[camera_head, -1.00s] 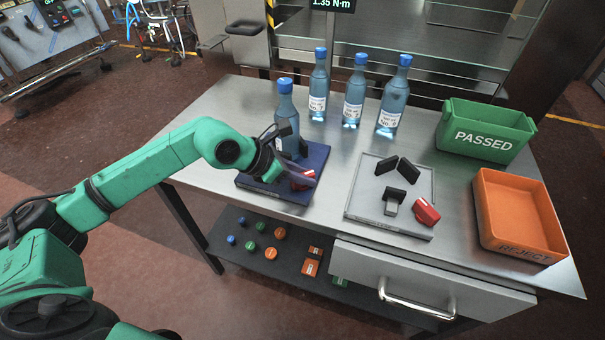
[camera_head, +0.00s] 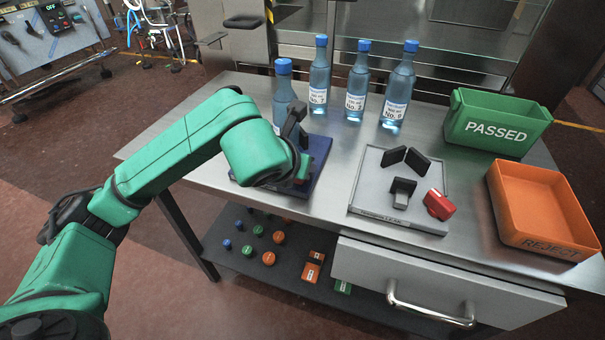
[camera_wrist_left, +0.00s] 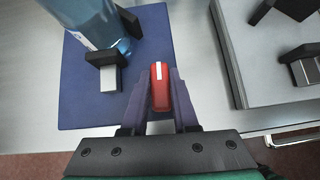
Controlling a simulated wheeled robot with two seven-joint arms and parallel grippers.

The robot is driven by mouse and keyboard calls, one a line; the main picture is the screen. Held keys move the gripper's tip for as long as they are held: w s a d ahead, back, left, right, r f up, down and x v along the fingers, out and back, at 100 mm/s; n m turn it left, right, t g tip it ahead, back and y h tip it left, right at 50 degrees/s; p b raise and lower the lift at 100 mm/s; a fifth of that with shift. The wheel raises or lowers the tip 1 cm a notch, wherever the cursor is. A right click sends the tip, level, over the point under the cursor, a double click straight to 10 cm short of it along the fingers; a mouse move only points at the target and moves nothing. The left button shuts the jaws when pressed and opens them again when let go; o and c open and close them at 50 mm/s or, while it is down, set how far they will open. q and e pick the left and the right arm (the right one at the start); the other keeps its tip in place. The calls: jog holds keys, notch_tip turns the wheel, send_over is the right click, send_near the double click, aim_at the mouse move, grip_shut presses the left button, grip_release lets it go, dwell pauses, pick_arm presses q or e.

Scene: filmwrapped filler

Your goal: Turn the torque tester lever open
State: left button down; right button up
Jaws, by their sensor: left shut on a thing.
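A blue base (camera_head: 320,152) on the table carries a bottle (camera_head: 283,98) with a blue cap, standing between dark jaws. A red lever (camera_wrist_left: 160,88) with a white stripe is at this base's near side. My left gripper (camera_wrist_left: 159,92) is shut on the red lever, a finger on each side. In the head view, my left arm's wrist hides most of the lever and the fingers. A second, grey base (camera_head: 356,200) to the right has black open jaws (camera_head: 406,158) with nothing between them and its own red lever (camera_head: 438,204). My right gripper is not in view.
Several more capped bottles (camera_head: 357,83) stand at the table's back. A green PASSED bin (camera_head: 497,129) and an orange REJECT tray (camera_head: 548,243) are on the right. A lower shelf (camera_head: 232,262) holds loose caps. A drawer (camera_head: 440,275) is under the front edge.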

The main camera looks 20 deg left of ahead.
pick_arm(q)
jog(key=shift+d+n+y+b, duration=0.1)
jog(key=shift+n+y+b, duration=0.55)
jog(key=shift+n, duration=0.35)
jog(key=shift+n+y, duration=0.45)
jog(key=shift+n, duration=0.05)
jog(key=shift+r+n+y+p, duration=0.25)
jog(key=shift+n+y+p, duration=0.3)
jog(key=shift+n, duration=0.25)
jog(key=n+g+y+p, duration=0.1)
jog(key=n+p, duration=0.1)
jog(key=p, duration=0.1)
jog(key=n+y+p, duration=0.2)
jog(key=p, duration=0.2)
jog(key=shift+r+g, duration=0.2)
jog(key=shift+g, duration=0.2)
jog(key=shift+f+n+g+y+p, duration=0.35)
jog(key=shift+n+p, duration=0.25)
jog(key=shift+p, duration=0.15)
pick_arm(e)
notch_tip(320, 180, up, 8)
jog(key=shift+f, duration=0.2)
pick_arm(q)
jog(key=c, duration=0.7)
grip_release()
jog(key=shift+f, duration=0.1)
